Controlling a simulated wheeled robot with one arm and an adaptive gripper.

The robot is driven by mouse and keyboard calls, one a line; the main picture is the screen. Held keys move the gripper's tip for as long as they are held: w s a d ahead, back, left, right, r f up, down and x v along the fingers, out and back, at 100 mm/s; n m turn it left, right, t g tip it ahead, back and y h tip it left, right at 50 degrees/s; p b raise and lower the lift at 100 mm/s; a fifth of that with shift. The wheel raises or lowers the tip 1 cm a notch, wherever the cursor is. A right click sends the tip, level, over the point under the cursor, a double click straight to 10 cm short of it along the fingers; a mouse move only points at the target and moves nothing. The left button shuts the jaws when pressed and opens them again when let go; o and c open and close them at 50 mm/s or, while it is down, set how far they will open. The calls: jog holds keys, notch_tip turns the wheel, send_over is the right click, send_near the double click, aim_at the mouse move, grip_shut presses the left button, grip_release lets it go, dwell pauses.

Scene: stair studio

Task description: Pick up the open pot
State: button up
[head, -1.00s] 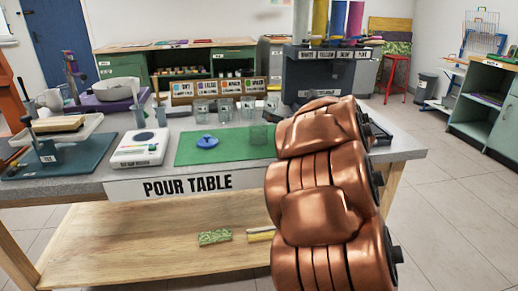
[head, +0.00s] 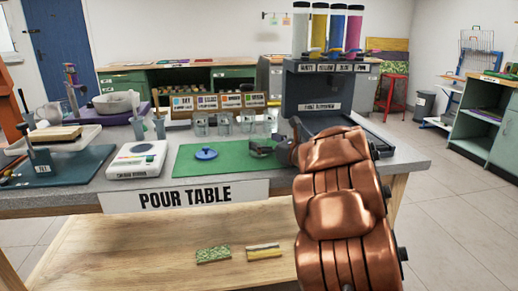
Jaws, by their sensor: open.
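The open pot (head: 258,146) is a small clear vessel at the right part of the green mat (head: 228,162). It is mostly hidden by my gripper. A round blue lid-like piece (head: 206,153) lies on the mat to its left. My dark gripper (head: 268,147) is open at the pot, low over the mat's right end. I cannot tell whether its fingers touch the pot or stand around it. My copper arm covers the table's front right.
Several clear pots (head: 224,124) stand behind the mat. A white scale (head: 137,160) is to the left. A dark dispenser (head: 320,92) with tall coloured tubes stands behind my gripper. Two patterned blocks (head: 213,255) lie on the lower shelf.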

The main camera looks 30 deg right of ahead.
jog(key=shift+x, duration=1.3)
jog(key=shift+d, duration=0.1)
jog(key=c, duration=1.5)
